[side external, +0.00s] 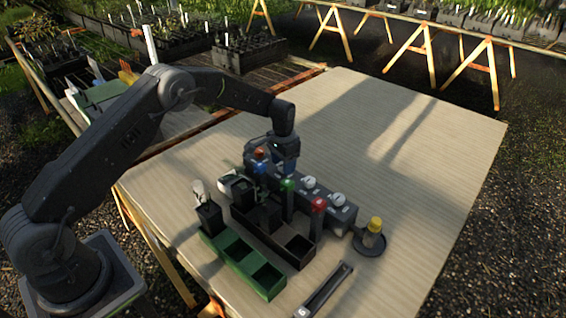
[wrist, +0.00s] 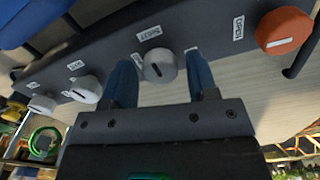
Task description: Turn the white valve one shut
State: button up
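A grey valve block (side external: 345,217) carries a row of round knobs. In the wrist view a white knob (wrist: 158,66) with a dark pointer line sits beside a "SHUT" label (wrist: 150,33). My gripper (wrist: 157,60) has one blue finger on each side of this knob, with a small gap on both sides. It is open around the knob. In the side external view my gripper (side external: 285,150) is over the far part of the block, and the knob there is hidden.
Two more white knobs (wrist: 85,90) (wrist: 42,104) are left of it, and an orange knob (wrist: 284,30) is right. Capped tubes, a black rack (side external: 300,246) and a green tray (side external: 268,281) stand in front. A yellow-capped item (side external: 375,225) is in a dark dish. The table's far right is clear.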

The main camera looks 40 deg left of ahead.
jog(key=shift+o, duration=0.4)
notch_tip(320, 180, up, 14)
dwell(0.4)
jog(key=s+d+r+n+t, duration=0.1)
jog(key=s+d+r+t, duration=0.25)
jog(key=s+r, duration=1.15)
jog(key=s+d+f+n+t, duration=0.1)
jog(key=s+d+t, duration=0.1)
jog(key=s, duration=2)
jog(key=shift+d+f, duration=0.2)
jog(key=shift+f, duration=0.1)
